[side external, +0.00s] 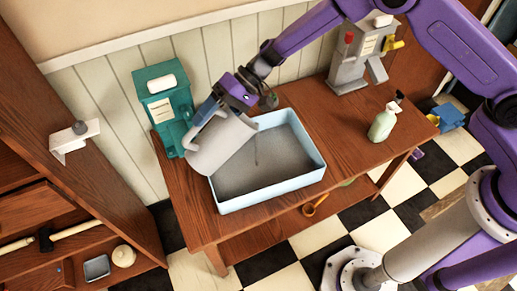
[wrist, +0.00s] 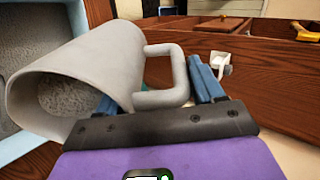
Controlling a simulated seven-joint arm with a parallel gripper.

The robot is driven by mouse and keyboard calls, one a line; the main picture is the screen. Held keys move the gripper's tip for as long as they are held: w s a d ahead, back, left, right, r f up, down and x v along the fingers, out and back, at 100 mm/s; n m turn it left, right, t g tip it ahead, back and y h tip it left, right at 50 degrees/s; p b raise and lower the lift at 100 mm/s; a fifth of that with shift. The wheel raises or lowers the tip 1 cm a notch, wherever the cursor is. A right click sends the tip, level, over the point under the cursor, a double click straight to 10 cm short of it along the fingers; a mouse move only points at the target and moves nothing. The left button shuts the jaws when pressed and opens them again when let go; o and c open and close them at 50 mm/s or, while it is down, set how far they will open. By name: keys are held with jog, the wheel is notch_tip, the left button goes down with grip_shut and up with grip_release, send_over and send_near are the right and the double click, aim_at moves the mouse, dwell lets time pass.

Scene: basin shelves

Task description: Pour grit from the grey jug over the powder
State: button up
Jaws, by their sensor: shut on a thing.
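The grey jug (side external: 222,145) is tilted well over, with its mouth toward the light blue basin (side external: 270,193) on the wooden table. My gripper (side external: 208,112) is shut on the jug's handle, which shows between the blue fingers in the wrist view (wrist: 178,72). The wrist view shows grey grit (wrist: 68,98) inside the jug's mouth. Grey granular material (side external: 270,168) covers the basin floor; I cannot tell powder from grit there. A thin dark streak (side external: 256,150) shows over the basin beside the jug's mouth; I cannot tell whether it is falling grit.
A teal dispenser (side external: 165,105) stands close behind and left of the jug. A grey machine (side external: 350,70) stands at the table's far end, and a pale green pump bottle (side external: 382,125) at its right edge. Wooden shelves (side external: 50,190) stand at the left. The table between basin and bottle is clear.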

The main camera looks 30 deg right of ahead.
jog(key=shift+w+d+f+y, duration=0.1)
jog(key=shift+d+f+y, duration=0.4)
jog(key=shift+y, duration=0.3)
dwell(2.3)
jog(key=shift+d+f+y, duration=0.2)
jog(key=shift+d+y, duration=0.2)
jog(key=shift+y, duration=0.3)
dwell(2.1)
